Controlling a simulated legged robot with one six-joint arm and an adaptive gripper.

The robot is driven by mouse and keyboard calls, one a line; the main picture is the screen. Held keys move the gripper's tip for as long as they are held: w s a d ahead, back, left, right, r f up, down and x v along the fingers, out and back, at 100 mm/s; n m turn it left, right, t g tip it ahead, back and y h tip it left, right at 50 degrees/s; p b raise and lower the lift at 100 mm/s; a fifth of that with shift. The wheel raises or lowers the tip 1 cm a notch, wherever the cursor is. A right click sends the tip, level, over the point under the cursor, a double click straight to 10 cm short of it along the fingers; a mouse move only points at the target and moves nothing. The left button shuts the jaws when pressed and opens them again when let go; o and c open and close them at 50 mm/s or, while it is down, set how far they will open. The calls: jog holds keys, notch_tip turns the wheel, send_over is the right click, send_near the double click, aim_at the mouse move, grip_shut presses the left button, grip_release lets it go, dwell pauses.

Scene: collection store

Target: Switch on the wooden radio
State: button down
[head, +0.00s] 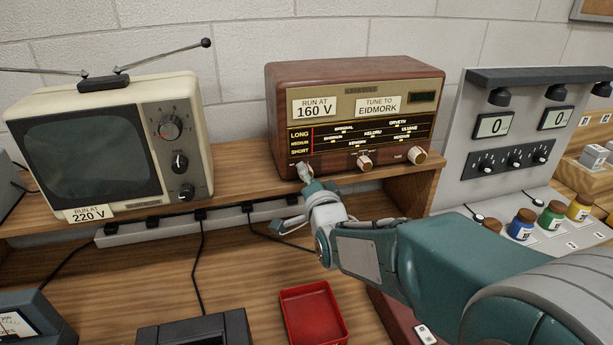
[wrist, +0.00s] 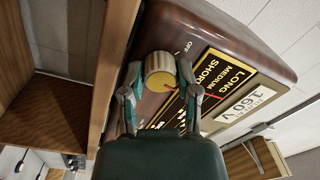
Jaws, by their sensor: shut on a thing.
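The wooden radio (head: 283,90) stands on a wooden shelf in the head view, with a "RUN AT 160 V" label (head: 314,107) and a "TUNE TO EIDMORK" label (head: 380,105). Its band panel (head: 360,137) reads LONG, MEDIUM, SHORT. My gripper (head: 304,173) is at the radio's lower left front and mostly hides the left knob. In the wrist view, my gripper (wrist: 160,72) has a finger on each side of that ribbed cream knob (wrist: 158,75) and is shut on it. "OFF" is printed beside it. The middle knob (head: 364,162) and right knob (head: 417,155) are free.
A cream television (head: 195,130) labelled 220 V stands left on the shelf (head: 240,175). A power strip (head: 170,226) with cables runs below. A red tray (head: 312,312) lies on the bench. A meter panel (head: 470,120) and coloured jars (head: 522,223) are at right.

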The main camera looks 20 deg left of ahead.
dwell(0.5)
jog(key=shift+c, duration=1.7)
grip_release()
jog(key=shift+w+f, duration=0.1)
jog(key=shift+w, duration=0.05)
jog(key=v, duration=1.2)
jog(key=shift+f, duration=0.1)
